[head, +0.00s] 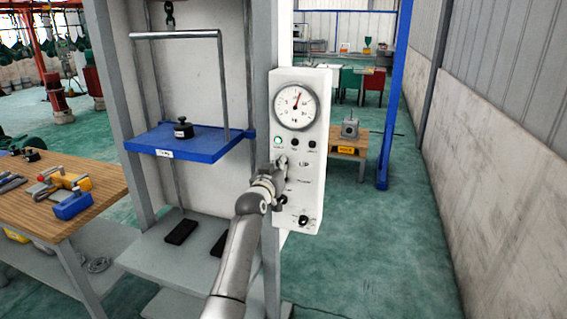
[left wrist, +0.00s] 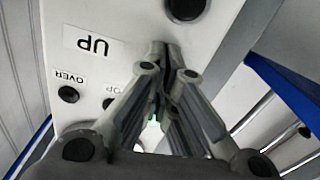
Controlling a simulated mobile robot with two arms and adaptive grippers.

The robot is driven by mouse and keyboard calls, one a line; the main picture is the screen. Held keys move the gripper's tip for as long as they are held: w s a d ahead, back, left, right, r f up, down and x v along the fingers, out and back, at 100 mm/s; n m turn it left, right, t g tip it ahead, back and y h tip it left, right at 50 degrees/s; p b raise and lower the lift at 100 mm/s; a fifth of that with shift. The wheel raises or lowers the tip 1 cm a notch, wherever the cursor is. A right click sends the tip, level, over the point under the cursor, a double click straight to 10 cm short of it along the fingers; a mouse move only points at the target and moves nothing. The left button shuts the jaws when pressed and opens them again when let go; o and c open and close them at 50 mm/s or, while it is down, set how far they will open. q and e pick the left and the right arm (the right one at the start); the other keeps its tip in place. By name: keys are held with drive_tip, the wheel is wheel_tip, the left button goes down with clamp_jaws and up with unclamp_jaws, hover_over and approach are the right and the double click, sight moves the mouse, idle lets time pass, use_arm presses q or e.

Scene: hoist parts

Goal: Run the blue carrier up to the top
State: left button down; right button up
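The blue carrier (head: 185,143) hangs partway up the hoist frame in the head view, with a black weight (head: 183,128) on its deck. The white control panel (head: 313,195) stands right of it. My left gripper (head: 281,163) is at the panel, left of the UP label (head: 303,164). In the left wrist view its fingers (left wrist: 163,55) are together, their tips at the panel face beside the upside-down UP label (left wrist: 92,42). The fingers hide whatever lies behind them; contact is unclear. A green lamp (head: 278,142) is lit; the OVER lamp (left wrist: 68,95) is dark. My right gripper is out of view.
A dial (head: 296,106) tops the panel, and a black knob (head: 304,220) sits low on it. A dark round button (left wrist: 187,8) is near my fingers. A wooden bench (head: 50,215) with tools stands left. Open green floor lies right.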

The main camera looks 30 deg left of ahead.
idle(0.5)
use_arm(q)
drive_tip(key=shift+p+v, duration=0.85)
drive_tip(key=shift+v, duration=0.35)
drive_tip(key=shift+w, duration=0.15)
